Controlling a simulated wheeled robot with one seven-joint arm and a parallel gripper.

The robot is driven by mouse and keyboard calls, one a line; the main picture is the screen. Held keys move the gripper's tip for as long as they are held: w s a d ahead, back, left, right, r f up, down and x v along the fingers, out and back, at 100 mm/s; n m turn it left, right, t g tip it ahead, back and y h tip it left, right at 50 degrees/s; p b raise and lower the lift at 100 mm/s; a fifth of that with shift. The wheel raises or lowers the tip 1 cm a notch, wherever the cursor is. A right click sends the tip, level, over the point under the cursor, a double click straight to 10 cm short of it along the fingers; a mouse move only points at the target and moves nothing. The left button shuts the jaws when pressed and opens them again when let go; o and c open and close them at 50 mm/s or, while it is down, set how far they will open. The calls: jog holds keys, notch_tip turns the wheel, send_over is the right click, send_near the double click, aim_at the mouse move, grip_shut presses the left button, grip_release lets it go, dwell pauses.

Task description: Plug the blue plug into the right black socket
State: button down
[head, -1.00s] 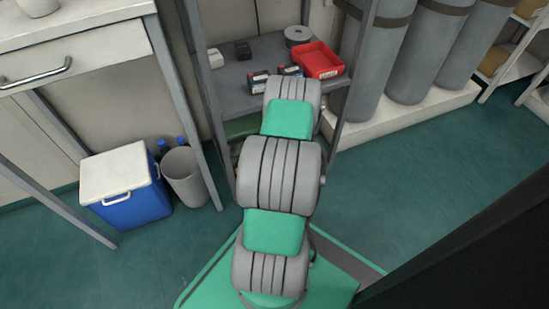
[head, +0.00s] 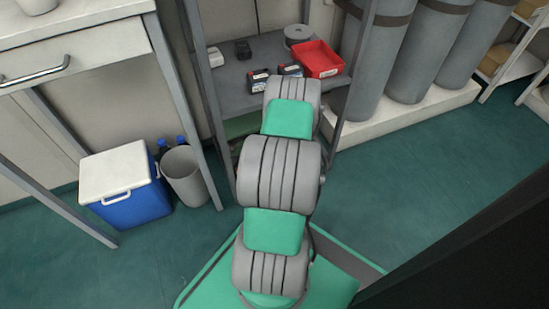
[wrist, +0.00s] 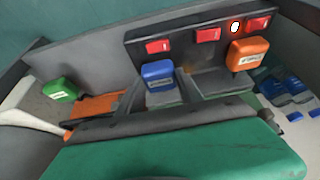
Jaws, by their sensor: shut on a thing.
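The blue plug (wrist: 158,74) has a pale label and shows near the middle of the wrist view. My gripper (wrist: 158,90) has its two grey fingers on either side of the plug's lower part and is shut on it. The plug stands in front of a dark panel (wrist: 185,58), below a red switch. I cannot make out the black sockets, nor whether the plug's far end touches one. In the head view my arm hides the gripper and the plug.
An orange plug (wrist: 247,53) sits to the right of the blue one, a green plug (wrist: 60,90) to the left. Red switches (wrist: 207,35) line the panel. In the head view a shelf (head: 235,92) holds a red tray (head: 318,60); grey cylinders (head: 420,50) stand to the right.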

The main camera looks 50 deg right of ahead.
jog(key=shift+f, duration=0.35)
dwell(0.5)
jog(key=c, duration=0.7)
grip_release()
jog(key=p+v, duration=0.4)
jog(key=v, duration=0.4)
